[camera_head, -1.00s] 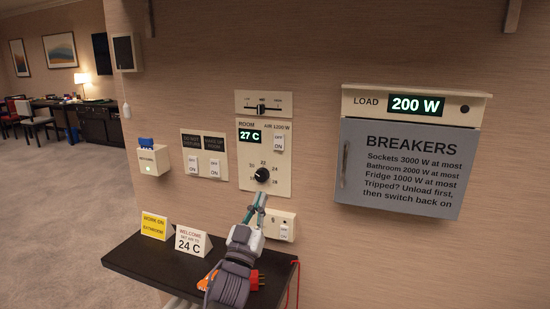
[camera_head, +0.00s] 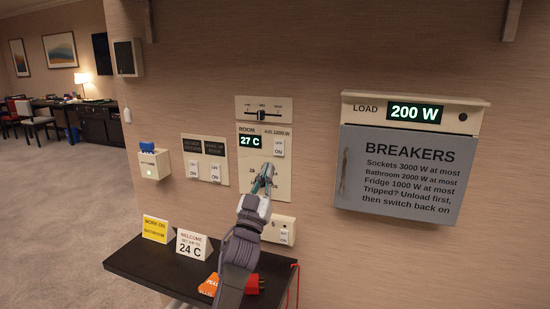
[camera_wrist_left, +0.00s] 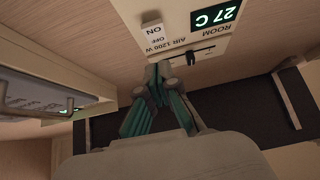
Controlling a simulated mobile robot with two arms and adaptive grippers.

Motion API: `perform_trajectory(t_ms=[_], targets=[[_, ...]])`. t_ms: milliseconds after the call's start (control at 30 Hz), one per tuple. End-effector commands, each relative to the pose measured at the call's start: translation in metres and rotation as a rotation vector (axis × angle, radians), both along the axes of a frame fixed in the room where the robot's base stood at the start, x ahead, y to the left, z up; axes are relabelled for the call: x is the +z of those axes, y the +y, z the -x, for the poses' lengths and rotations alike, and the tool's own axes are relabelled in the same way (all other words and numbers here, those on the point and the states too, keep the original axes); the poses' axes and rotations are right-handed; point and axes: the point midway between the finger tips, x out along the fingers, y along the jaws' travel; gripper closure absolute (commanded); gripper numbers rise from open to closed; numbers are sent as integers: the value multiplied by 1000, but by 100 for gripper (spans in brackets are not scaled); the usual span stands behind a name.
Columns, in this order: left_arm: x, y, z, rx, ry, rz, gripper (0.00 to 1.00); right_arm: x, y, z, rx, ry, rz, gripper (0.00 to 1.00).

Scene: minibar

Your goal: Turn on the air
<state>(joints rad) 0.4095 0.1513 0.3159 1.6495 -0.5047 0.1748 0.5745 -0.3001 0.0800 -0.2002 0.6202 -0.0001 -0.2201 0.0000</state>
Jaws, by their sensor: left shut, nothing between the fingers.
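The air control panel (camera_head: 247,165) is on the wall, with a green "27 C" room display (camera_head: 250,141) and the label "AIR 1200 W". Its white OFF/ON air switch (camera_head: 279,147) is at the panel's right; it also shows upside down in the left wrist view (camera_wrist_left: 155,34). My left gripper (camera_head: 268,168) is shut and empty, its fingertips just below the air switch, in front of the dial, which is mostly hidden. I cannot tell whether the fingertips touch the panel. My right gripper is not in view.
A slider panel (camera_head: 263,109) is above. The breaker box (camera_head: 402,172), its load display reading 200 W, is to the right. Two switches (camera_head: 205,160) are to the left. A dark shelf (camera_head: 135,262) below holds a "24 C" card (camera_head: 192,244), a yellow card (camera_head: 155,229) and a red plug.

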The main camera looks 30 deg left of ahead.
Motion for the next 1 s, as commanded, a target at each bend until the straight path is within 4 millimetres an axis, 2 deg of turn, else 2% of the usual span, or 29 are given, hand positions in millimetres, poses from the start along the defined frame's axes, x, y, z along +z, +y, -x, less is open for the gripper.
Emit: perform_trajectory(t_ms=[33,100,200,400,833,1000], targets=[[11,2,-9,0,-2,1,100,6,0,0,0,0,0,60],[20,5,-20,1,-1,0,100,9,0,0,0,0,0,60],[14,9,-36,0,2,4,100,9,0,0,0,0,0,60],[12,13,-54,0,0,1,100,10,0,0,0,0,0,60],[10,14,-58,0,0,0,100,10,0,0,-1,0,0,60],[6,15,-65,-1,-3,0,100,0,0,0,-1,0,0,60]])
